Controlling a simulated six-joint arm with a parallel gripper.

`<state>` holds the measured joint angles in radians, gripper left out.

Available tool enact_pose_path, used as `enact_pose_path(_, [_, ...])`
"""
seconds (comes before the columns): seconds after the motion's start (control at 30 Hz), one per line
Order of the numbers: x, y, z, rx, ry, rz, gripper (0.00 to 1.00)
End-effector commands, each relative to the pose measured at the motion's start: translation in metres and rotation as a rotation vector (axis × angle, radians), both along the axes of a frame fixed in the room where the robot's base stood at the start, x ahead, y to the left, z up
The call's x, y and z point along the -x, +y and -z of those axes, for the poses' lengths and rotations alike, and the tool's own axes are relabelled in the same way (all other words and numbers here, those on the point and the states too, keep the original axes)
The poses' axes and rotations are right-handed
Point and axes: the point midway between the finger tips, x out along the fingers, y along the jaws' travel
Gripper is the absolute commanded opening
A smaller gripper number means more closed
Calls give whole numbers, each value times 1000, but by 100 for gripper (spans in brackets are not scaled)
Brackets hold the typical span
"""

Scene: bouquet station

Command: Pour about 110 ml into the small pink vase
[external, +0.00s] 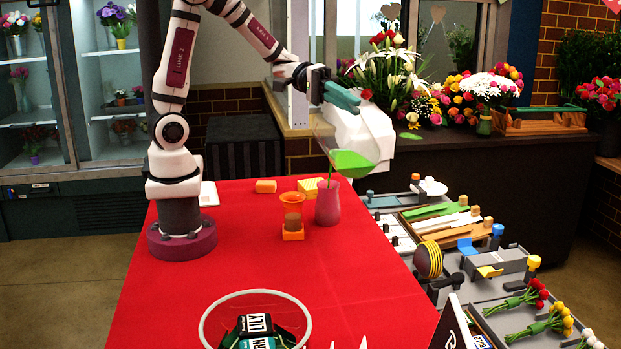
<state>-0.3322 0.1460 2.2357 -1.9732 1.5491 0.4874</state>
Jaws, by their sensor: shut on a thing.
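The small pink vase (328,207) stands upright on the red table. My gripper (342,97) is above it and a little to the right, with teal fingers shut on a clear vessel (328,135). The vessel is tilted, its mouth down toward the left. Green liquid (352,162) lies in its lower part. A thin green stream runs from its lip down to the vase mouth. The vase's inside and its liquid level are hidden.
A round hoop (206,313) with labelled packets is at the front. Tool trays (400,240) fill the right. The table's middle is clear.

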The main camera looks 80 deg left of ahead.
Motion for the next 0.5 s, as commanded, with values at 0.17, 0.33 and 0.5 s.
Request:
enact_pose_path(0.17, [0, 0, -2, 12, -1, 0, 0])
enact_pose_path(0.33, [1, -5, 0, -2, -1, 3, 0])
enact_pose_path(0.5, [6, -47, 39, -307, 8, 12, 0])
